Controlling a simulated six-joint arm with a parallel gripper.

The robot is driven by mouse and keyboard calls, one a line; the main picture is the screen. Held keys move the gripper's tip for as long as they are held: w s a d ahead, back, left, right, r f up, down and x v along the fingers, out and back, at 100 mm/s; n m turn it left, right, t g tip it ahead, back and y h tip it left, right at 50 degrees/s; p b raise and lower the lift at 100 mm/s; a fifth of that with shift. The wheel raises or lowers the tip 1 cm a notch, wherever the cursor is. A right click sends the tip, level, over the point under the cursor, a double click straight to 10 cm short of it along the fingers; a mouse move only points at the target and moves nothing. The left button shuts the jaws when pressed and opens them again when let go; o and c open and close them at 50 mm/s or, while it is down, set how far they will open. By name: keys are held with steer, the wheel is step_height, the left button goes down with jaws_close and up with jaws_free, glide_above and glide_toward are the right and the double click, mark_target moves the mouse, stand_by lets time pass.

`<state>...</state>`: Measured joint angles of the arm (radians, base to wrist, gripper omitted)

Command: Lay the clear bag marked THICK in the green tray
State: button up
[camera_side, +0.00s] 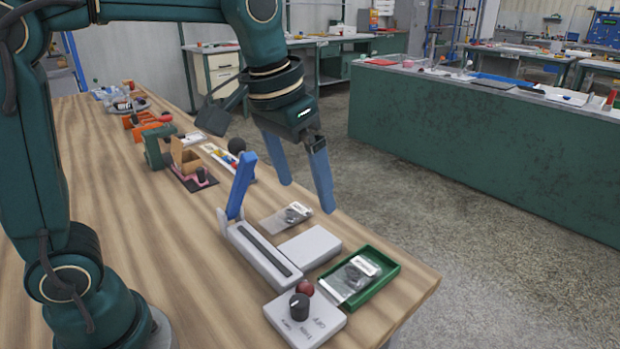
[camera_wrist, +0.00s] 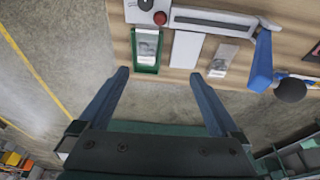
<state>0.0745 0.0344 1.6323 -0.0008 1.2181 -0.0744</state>
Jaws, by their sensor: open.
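The green tray (camera_side: 377,287) stands near the table's right edge in the side view. A clear bag with dark contents and a white label (camera_side: 356,275) lies in it, its near left end over the tray's rim. A second clear bag with a white label (camera_side: 287,217) lies on the table behind a pale flat block. The wrist view also shows the tray (camera_wrist: 146,69), the bag in it (camera_wrist: 147,44) and the second bag (camera_wrist: 222,61). Neither label is readable. My gripper (camera_side: 308,196) is open and empty above the table's edge; its fingers also show in the wrist view (camera_wrist: 160,75).
The pale block (camera_side: 309,247) lies between the tray and the second bag. A sealer with a raised blue lever (camera_side: 240,187) stands left of them. A control box with a dark knob (camera_side: 303,318) is in front. Open floor lies beyond the table edge.

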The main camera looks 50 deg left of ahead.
steer(key=s+a+f+t, duration=0.2)
steer(key=s+f, duration=0.2)
steer(key=s, duration=0.7)
steer(key=shift+s+t, duration=0.3)
steer(key=shift+s, duration=0.1)
steer(key=shift+f, duration=0.1)
stand_by(0.3)
